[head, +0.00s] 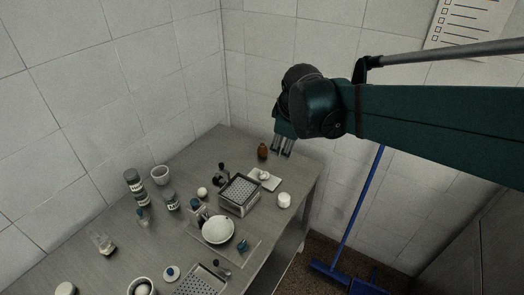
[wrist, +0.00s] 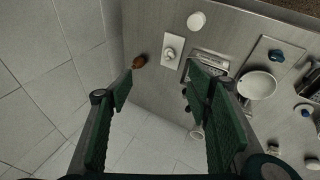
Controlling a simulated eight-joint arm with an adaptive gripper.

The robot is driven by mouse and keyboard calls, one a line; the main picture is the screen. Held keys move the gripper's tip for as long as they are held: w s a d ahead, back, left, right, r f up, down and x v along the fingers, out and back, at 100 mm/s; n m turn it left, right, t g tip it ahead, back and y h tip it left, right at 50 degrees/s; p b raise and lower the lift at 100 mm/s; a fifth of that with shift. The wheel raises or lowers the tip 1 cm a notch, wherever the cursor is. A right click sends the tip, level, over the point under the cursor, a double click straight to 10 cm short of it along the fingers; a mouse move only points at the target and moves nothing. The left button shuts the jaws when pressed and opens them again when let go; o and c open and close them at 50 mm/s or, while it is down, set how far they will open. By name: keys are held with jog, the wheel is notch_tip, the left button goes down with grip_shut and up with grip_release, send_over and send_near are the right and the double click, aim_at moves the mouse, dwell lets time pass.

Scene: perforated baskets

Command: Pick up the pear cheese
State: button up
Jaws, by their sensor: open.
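A small brown, pear-shaped thing (head: 262,151), which looks like the pear cheese, stands near the far corner of the grey table. It also shows in the wrist view (wrist: 139,61), beyond and between my fingertips, closer to the left one. My gripper (head: 282,148) is open and empty. In the head view it appears just right of the brown thing, and in the wrist view its two green fingers (wrist: 160,82) are wide apart. There is a visible gap between the fingers and the brown thing.
A white board with a small pale item (head: 264,178), a perforated metal basket (head: 239,194) and a white round container (head: 284,200) stand nearby. A white bowl (head: 218,230) and several jars are farther off. Tiled walls rise close behind the table corner.

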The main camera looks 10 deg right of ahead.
jog(key=w+f+n, duration=0.3)
jog(key=w+n, duration=0.1)
jog(key=w, duration=0.5)
jog(key=n+g+h, duration=0.2)
jog(key=n, duration=1.1)
send_over(264, 146)
jog(key=a, duration=0.1)
notch_tip(264, 146, down, 21)
jog(key=shift+f, duration=0.15)
jog(key=shift+w+f+n, duration=0.15)
jog(key=shift+f+n, duration=0.15)
jog(key=shift+f, duration=0.15)
jog(key=shift+x, duration=1.15)
jog(key=shift+w+f, duration=0.1)
jog(key=shift+f, duration=0.05)
jog(key=shift+b+x, duration=0.35)
jog(key=shift+x, duration=2.15)
